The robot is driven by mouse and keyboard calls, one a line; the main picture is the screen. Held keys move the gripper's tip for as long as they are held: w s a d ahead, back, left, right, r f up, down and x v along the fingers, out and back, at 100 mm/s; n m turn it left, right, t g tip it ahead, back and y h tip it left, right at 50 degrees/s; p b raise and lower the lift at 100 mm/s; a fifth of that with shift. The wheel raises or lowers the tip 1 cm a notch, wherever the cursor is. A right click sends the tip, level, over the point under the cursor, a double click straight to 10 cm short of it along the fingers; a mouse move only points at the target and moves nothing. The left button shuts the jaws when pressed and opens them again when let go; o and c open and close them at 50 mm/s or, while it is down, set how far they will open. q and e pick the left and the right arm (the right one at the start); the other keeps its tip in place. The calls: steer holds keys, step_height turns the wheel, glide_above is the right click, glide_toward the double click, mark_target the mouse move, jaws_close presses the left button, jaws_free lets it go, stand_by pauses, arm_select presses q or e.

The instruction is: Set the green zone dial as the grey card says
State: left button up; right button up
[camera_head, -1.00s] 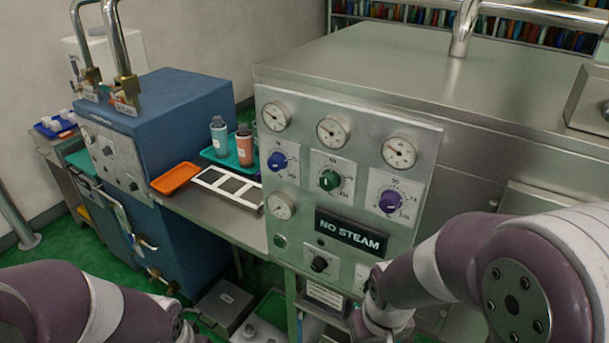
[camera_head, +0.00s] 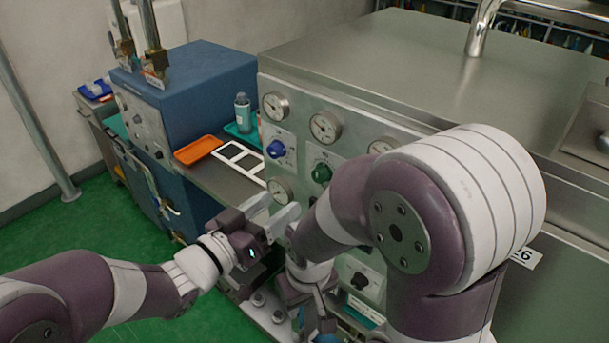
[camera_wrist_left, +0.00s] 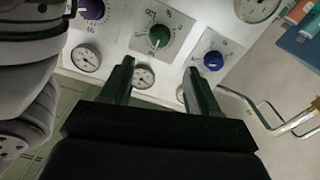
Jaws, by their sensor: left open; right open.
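The green zone dial (camera_head: 322,173) sits on a white plate on the steel panel, right of the blue dial (camera_head: 277,149). In the left wrist view the green dial (camera_wrist_left: 159,36) lies just beyond my fingertips, between the purple dial (camera_wrist_left: 92,9) and the blue dial (camera_wrist_left: 213,61). Its markings are too small to read. My left gripper (camera_head: 272,212) is open and empty before the panel, apart from the dial; its fingers (camera_wrist_left: 158,72) straddle a gauge in the wrist view. My right gripper (camera_head: 312,322) is low and partly hidden. I cannot make out a grey card.
My right arm covers much of the panel, including the purple dial in the head view. Gauges (camera_head: 325,126) line the panel's top. A black knob (camera_head: 359,281) sits low. An orange tray (camera_head: 197,150) and a white slotted frame (camera_head: 238,158) lie on the left counter.

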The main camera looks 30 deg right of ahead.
mark_target(316, 176)
arm_select(q)
steer(key=p+x, duration=0.2)
steer(key=x, duration=0.7)
steer(key=shift+s+r, duration=0.1)
steer(key=shift+s, duration=0.05)
steer(key=shift+w+d+p, duration=0.3)
steer(key=shift+d+p, duration=0.05)
steer(key=shift+d, duration=0.3)
steer(key=c, duration=1)
